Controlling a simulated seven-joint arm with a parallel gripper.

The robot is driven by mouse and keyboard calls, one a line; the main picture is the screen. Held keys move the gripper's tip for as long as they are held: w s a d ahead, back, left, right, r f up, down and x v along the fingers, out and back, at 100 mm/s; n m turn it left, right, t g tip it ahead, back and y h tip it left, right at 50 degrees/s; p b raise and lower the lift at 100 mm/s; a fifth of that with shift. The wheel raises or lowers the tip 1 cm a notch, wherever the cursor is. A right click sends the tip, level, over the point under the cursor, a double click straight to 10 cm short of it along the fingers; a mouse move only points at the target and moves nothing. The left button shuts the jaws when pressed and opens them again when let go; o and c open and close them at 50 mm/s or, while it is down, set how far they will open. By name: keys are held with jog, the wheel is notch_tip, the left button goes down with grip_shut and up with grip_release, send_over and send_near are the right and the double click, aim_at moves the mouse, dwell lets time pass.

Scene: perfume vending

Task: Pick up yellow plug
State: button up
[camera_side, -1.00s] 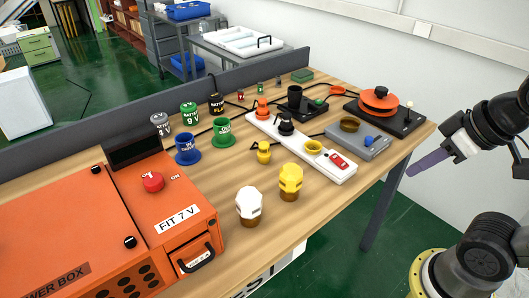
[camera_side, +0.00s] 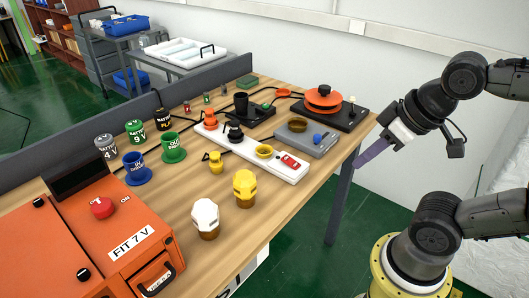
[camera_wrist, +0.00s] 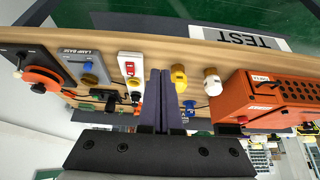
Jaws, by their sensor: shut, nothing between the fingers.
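A small yellow plug (camera_side: 216,163) stands on the wooden table, in front of the white power strip (camera_side: 250,150), in the side view. I cannot make it out in the wrist view, where my fingers cover the middle. The strip carries an orange plug (camera_side: 210,119), a black plug (camera_side: 234,132), an empty-looking yellow socket (camera_side: 264,151) and a red switch (camera_side: 290,161). My gripper (camera_side: 357,164) is off the table's right edge, well away from the yellow plug. Its purple fingers (camera_wrist: 161,73) are shut and empty.
A yellow-headed bulb (camera_side: 244,188) and a white one (camera_side: 205,217) stand near the front edge. The orange power box (camera_side: 95,240) fills the left. Blue (camera_side: 137,170) and green (camera_side: 173,149) cups stand behind. A grey lamp base (camera_side: 318,142) sits at the right.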

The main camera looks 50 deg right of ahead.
jog(key=o, duration=1.3)
jog(key=shift+o, duration=0.2)
